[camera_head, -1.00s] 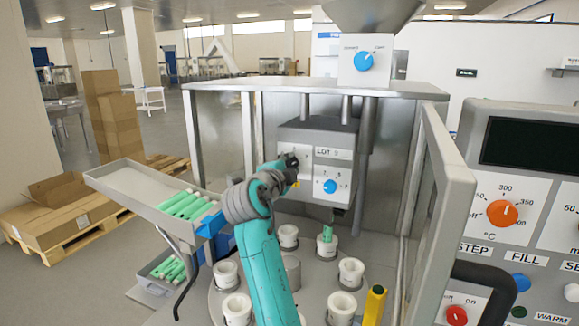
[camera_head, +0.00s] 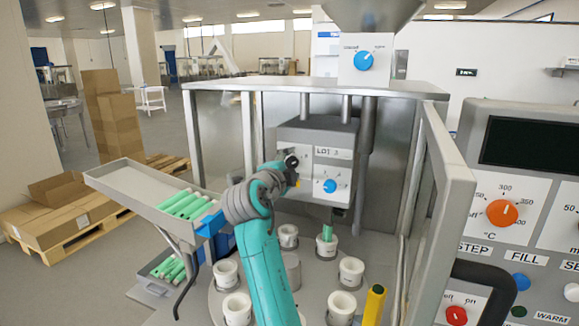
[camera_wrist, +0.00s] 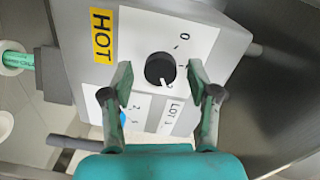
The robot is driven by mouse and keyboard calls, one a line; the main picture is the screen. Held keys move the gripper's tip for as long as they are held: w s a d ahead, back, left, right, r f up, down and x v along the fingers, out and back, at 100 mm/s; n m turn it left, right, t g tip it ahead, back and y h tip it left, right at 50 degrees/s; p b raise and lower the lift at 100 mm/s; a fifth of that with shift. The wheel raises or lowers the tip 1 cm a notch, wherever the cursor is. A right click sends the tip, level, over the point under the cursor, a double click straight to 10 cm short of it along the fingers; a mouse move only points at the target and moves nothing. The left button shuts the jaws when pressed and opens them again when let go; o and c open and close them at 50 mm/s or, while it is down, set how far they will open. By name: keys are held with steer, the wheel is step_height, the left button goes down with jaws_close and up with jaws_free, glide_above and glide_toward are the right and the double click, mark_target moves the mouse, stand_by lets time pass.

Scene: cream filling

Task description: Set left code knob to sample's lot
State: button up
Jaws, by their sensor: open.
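The grey filling head (camera_head: 318,136) carries a white panel marked "LOT" with a digit too small to read surely. The blue right knob (camera_head: 330,186) is clear in the head view and mostly hidden behind a finger in the wrist view. In the head view my gripper (camera_head: 292,166) hides the left knob.
A yellow "HOT" label (camera_wrist: 102,35) is on the head's face. A green tube (camera_head: 327,232) stands in a white cup below. Several white cups ring the turntable. An open guard door (camera_head: 447,165) stands to the right; a tray of green tubes (camera_head: 130,180) is left.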

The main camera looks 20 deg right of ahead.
steer(key=v, duration=1.2)
